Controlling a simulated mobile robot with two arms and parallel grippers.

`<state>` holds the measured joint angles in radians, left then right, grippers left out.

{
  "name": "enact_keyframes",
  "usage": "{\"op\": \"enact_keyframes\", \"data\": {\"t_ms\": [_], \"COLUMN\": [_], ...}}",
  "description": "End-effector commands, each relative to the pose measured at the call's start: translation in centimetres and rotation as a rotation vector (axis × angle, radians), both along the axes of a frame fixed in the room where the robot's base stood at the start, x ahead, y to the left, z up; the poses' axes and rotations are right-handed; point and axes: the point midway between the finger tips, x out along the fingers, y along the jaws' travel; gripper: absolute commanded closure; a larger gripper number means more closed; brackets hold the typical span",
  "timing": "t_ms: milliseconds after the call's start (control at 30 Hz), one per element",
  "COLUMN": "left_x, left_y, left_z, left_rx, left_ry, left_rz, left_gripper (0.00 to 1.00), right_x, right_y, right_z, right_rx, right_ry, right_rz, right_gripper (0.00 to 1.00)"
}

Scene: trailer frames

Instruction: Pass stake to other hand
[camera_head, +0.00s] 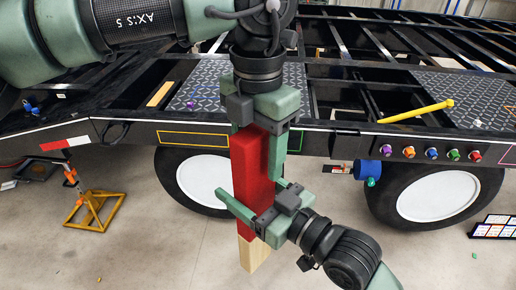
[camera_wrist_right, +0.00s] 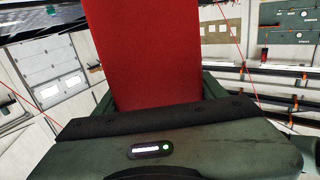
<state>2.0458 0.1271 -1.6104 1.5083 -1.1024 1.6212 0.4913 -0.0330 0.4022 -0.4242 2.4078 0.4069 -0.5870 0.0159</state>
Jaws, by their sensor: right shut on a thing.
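The stake (camera_head: 252,172) stands upright in the head view, red along most of its length with a bare wooden lower end. My right gripper (camera_head: 258,207) comes from the lower right and is shut on the lower red part. My left gripper (camera_head: 262,130) comes from above and is at the stake's top, with one finger along its right side. Its other finger is mostly hidden, so its grip is unclear. In the right wrist view the red stake (camera_wrist_right: 145,50) rises from behind the gripper body, which hides the fingertips.
A black trailer frame (camera_head: 330,143) with tread plates runs behind the stake, above white-hubbed wheels (camera_head: 440,195). A yellow bar (camera_head: 415,111) lies on the frame. An orange stand (camera_head: 95,210) is on the floor at left. The floor in front looks mostly clear.

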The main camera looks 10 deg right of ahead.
Motion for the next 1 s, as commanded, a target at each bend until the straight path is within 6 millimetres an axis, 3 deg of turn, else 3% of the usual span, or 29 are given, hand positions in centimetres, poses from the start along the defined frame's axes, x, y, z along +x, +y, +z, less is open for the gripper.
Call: {"op": "enact_keyframes", "data": {"t_ms": [33, 167, 200, 300, 333, 400, 767, 867, 1000], "left_x": [0.0, 0.0, -0.1, -0.1, -0.1, -0.1, 0.0, 0.0, 0.0], "left_y": [0.0, 0.0, -0.1, -0.1, -0.1, -0.1, 0.0, 0.0, 0.0], "left_z": [0.0, 0.0, 0.0, 0.0, 0.1, 0.1, 0.1, 0.1, 0.1], "left_rx": [0.0, -0.001, -0.001, -0.002, -0.003, -0.003, -0.002, -0.002, -0.002], "left_ry": [0.0, 0.001, 0.002, 0.002, 0.002, 0.0, 0.0, 0.0, -0.001], "left_rz": [0.0, -0.001, -0.002, -0.003, -0.003, -0.003, 0.0, 0.0, 0.0], "left_gripper": [0.59, 0.95, 1.0, 1.0, 1.0, 1.0, 1.0, 1.0, 1.0], "right_x": [0.0, 0.0, 0.0, 0.0, 0.0, 0.0, 0.0, 0.2, 0.6], "right_y": [0.0, 0.0, 0.0, 0.0, 0.0, 0.0, 0.0, 0.1, 0.2], "right_z": [0.2, 0.2, 0.2, 0.2, 0.2, 0.2, -0.3, -1.9, -6.9], "right_rx": [0.002, 0.002, 0.002, 0.002, 0.002, 0.002, -0.002, -0.012, -0.042], "right_ry": [-0.004, -0.004, -0.004, -0.004, -0.004, -0.004, 0.007, 0.049, 0.174], "right_rz": [0.0, 0.0, 0.0, 0.0, 0.0, 0.0, 0.0, -0.001, -0.01], "right_gripper": [1.0, 1.0, 1.0, 1.0, 0.24, 0.04, 0.04, 0.04, 0.04]}}
